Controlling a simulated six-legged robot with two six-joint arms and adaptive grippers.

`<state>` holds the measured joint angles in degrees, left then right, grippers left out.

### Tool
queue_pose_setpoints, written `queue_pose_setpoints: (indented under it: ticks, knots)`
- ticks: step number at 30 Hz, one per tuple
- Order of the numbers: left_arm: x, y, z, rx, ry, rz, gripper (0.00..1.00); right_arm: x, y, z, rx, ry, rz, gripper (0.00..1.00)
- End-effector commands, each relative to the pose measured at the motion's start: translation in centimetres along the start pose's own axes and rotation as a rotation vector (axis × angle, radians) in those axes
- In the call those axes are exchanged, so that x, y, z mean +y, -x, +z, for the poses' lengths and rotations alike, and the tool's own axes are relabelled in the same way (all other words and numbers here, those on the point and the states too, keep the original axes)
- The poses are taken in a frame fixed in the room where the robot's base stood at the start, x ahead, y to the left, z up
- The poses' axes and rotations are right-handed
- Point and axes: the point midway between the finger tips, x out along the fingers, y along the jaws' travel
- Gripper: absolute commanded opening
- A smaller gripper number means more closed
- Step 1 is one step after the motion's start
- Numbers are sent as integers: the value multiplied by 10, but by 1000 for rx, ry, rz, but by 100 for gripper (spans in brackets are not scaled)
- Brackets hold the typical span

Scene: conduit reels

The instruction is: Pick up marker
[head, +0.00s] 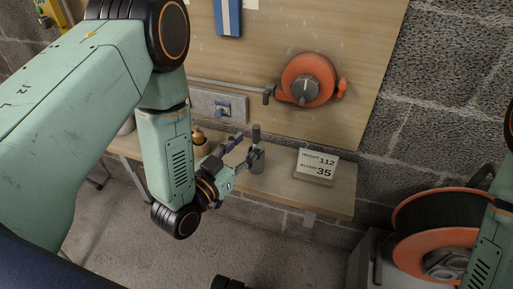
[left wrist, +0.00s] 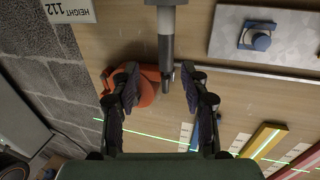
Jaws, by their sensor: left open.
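The marker looks to be the upright grey cylinder with a darker top (head: 257,152) standing on the wooden shelf in the head view. It also shows in the left wrist view (left wrist: 165,48), reaching in from the top edge towards the gap between my fingers. My left gripper (head: 243,150) is open, with its fingertips close to the cylinder. In the left wrist view the two fingers (left wrist: 161,75) are spread apart, with nothing gripped between them. I cannot tell whether either finger touches the cylinder. My right gripper is not clearly in view.
A card reading HEIGHT 112, ALONG 35 (head: 316,166) sits right of the cylinder on the shelf (head: 338,198). A brass-coloured object (head: 198,137) is to the left. An orange reel (head: 309,79) hangs on the board behind. A large cable reel (head: 435,245) stands at lower right.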

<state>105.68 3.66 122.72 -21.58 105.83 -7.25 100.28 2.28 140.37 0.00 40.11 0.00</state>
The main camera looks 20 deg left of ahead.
Motion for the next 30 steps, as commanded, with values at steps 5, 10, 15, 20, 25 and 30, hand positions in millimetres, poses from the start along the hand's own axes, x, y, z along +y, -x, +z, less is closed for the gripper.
queue_pose_setpoints:
  ticks: [5, 10, 15, 20, 25, 30]
  knots:
    - [-5, -19, 2, 2, -1, 0, 45, 0, -9, 0, 0, 0, 0, 50]
    - [-12, -43, 5, 1, -1, -1, 45, 0, -23, 0, -1, 0, 0, 50]
    - [-12, -60, 4, -2, 0, -2, 45, 0, -27, 0, -1, 0, 0, 50]
    - [-11, -63, 3, -4, 3, -3, 45, 0, -26, 0, 0, 0, 0, 50]
    - [-10, -64, 3, -4, 3, -4, 39, 0, -26, 0, 0, 0, 0, 50]
    - [-10, -64, 3, -4, 2, -4, 25, 0, -26, 0, 0, 0, 0, 50]
